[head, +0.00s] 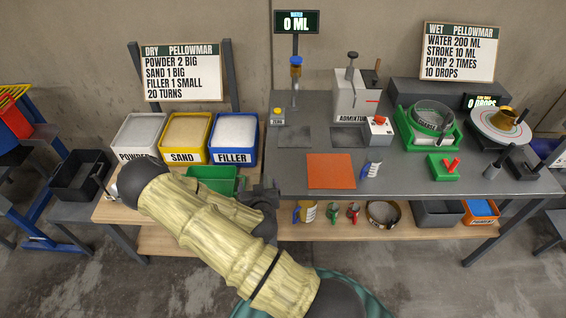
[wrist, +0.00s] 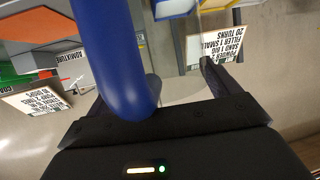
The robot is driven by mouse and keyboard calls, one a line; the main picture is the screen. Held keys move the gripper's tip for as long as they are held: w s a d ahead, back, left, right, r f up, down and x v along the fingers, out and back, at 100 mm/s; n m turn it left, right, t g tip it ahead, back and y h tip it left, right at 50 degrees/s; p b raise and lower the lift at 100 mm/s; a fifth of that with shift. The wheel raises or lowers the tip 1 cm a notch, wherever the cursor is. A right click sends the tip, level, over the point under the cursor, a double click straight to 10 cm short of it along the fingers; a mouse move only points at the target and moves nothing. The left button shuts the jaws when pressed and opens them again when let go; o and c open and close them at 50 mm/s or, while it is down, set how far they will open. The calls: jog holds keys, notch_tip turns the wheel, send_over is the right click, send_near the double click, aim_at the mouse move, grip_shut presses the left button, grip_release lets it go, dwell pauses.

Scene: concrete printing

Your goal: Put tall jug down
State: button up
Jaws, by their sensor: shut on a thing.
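In the wrist view my gripper (wrist: 182,84) is shut on the tall jug, whose thick blue handle (wrist: 118,50) runs down close to the camera. The jug's body can hardly be made out there. In the head view my gripper (head: 268,200) is at the table's front edge, partly hidden by my arm. Just right of it is a yellowish jug with a blue handle (head: 308,211), at lower shelf height. I cannot tell whether this is the held jug. A smaller white jug with a blue handle (head: 372,169) is on the table beside the orange mat (head: 331,171).
Bins of powder (head: 138,134), sand (head: 184,136) and filler (head: 234,137) stand at the back left, with a green tray (head: 214,178) in front. Small cups (head: 353,212) and a ring (head: 383,213) are on the lower shelf. The orange mat is clear.

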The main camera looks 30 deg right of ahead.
jog(key=s+a+f+n+y+b, duration=0.1)
jog(key=a+f+b, duration=0.3)
jog(key=f, duration=0.4)
jog(key=a+f+n+t+y+b, duration=0.1)
jog(key=a+f+n+y+b, duration=0.2)
jog(key=f, duration=0.5)
jog(key=a+y+b, duration=0.1)
jog(key=a+b, duration=0.1)
jog(key=shift+s+a+f, duration=0.2)
jog(key=shift+s+a, duration=0.1)
jog(key=shift+s, duration=0.1)
jog(key=shift+a, duration=0.1)
